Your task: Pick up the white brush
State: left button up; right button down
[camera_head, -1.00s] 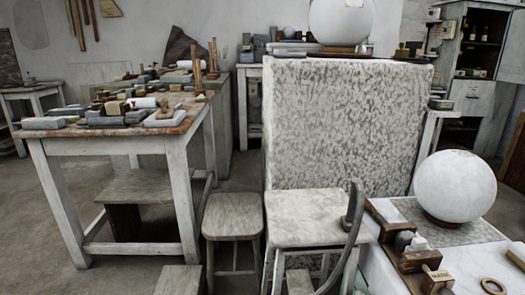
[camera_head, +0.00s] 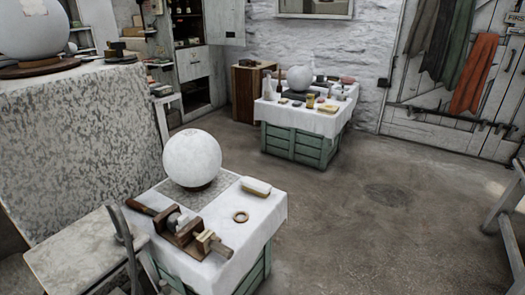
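A small white, block-shaped item with a tan edge, which looks like the white brush (camera_head: 256,186), lies on the white cloth of the near table (camera_head: 262,207). It is near the far right part of the cloth, to the right of a large white sphere (camera_head: 192,158) on a dark round base. Neither of my grippers is in view.
A wooden clamp-like tool (camera_head: 185,230) and a tan ring (camera_head: 240,216) share the near table. A chair (camera_head: 85,255) stands left of it, before a large speckled block (camera_head: 80,150). A second cloth-covered table (camera_head: 325,122) holds several small items. Floor to the right is open.

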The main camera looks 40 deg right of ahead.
aim_at(254, 186)
jog(key=z, duration=1.35)
